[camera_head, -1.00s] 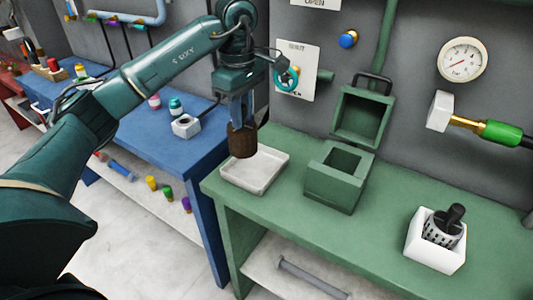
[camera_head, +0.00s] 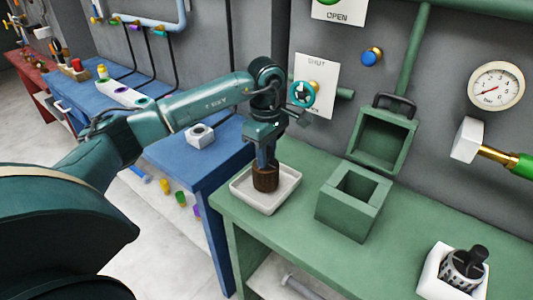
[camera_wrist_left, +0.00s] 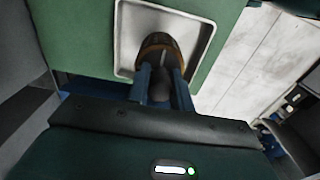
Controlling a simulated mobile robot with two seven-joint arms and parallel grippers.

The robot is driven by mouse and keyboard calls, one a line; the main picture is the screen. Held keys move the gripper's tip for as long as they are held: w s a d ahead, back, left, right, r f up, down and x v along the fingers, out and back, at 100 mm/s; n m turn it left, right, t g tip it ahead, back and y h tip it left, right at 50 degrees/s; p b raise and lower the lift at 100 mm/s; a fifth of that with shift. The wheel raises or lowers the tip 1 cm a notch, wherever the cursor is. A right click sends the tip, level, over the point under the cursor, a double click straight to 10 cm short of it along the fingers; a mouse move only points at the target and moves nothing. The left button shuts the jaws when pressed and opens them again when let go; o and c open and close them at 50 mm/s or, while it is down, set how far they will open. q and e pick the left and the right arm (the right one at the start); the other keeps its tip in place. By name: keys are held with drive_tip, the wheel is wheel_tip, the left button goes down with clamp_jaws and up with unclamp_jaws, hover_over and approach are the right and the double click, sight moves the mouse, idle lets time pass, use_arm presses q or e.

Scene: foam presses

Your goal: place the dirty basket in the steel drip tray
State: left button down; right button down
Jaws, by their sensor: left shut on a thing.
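The dirty basket (camera_head: 266,178) is a brown, round basket. My left gripper (camera_head: 266,160) is shut on it from above. The basket is upright over the steel drip tray (camera_head: 287,192), a shallow pale tray on the green bench, and its bottom looks at or close to the tray floor; I cannot tell whether it touches. In the left wrist view the basket (camera_wrist_left: 158,42) is between the fingers of my left gripper (camera_wrist_left: 160,75), inside the outline of the tray (camera_wrist_left: 203,45). My right gripper is not in view.
A green open box (camera_head: 352,208) with its lid raised stands right of the tray. A white holder (camera_head: 440,274) with a perforated basket (camera_head: 462,268) is at the bench's right. A blue bench (camera_head: 200,160) stands left. A valve handle (camera_head: 303,93) is on the wall behind my arm.

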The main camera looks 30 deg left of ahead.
use_arm(q)
drive_tip(key=shift+f, duration=0.3)
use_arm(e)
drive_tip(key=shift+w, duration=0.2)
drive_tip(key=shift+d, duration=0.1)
use_arm(q)
drive_tip(key=c, duration=1.2)
unclamp_jaws()
drive_tip(key=shift+f, duration=0.1)
drive_tip(key=shift+c, duration=0.2)
wheel_tip(320, 180, up, 12)
drive_tip(key=shift+b, duration=0.45)
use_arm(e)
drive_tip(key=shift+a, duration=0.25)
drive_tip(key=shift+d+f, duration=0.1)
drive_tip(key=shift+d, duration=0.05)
